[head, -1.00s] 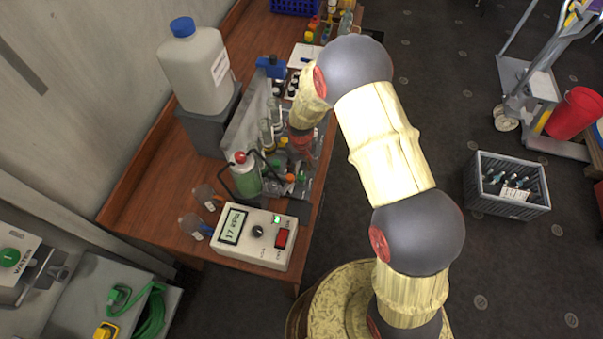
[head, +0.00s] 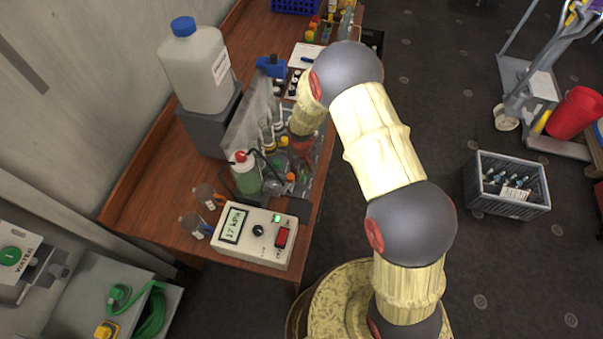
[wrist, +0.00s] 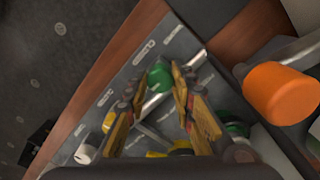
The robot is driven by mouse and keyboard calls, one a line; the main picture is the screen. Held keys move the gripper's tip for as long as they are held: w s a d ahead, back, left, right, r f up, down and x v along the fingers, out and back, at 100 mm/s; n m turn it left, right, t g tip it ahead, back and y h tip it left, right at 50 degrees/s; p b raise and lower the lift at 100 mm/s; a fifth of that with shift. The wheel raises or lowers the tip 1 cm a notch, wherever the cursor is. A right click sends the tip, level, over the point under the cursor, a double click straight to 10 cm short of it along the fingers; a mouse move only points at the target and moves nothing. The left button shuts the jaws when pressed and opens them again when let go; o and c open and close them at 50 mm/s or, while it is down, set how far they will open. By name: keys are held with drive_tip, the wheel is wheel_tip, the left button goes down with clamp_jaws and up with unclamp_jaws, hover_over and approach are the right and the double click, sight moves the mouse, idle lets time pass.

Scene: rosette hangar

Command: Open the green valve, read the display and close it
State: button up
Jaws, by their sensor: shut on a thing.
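The green valve knob (wrist: 160,77) sits on a grey labelled panel and shows between the fingertips of my gripper (wrist: 158,88) in the wrist view. My gripper is shut on it. In the head view my arm reaches over the bench to the panel, and the fingers and their hold are too small and covered to make out. The display (head: 235,226) is on a pale meter box at the bench's front end, and it reads 17 kPa.
An orange knob (wrist: 282,93) stands close to the right of my gripper. A grey crate (head: 507,184) stands on the floor.

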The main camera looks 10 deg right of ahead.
clamp_jaws()
drive_tip(key=m+b, duration=0.2)
drive_tip(key=m, duration=0.1)
drive_tip(key=shift+f+m, duration=0.1)
drive_tip(key=shift+m, duration=0.3)
drive_tip(key=m+b, duration=0.2)
drive_tip(key=m, duration=0.2)
drive_tip(key=shift+m, duration=0.3)
drive_tip(key=m+b, duration=0.1)
drive_tip(key=m, duration=0.3)
drive_tip(key=shift+m, duration=0.3)
drive_tip(key=shift+m+b, duration=0.75)
drive_tip(key=shift+m, duration=1.75)
drive_tip(key=o, duration=0.6)
unclamp_jaws()
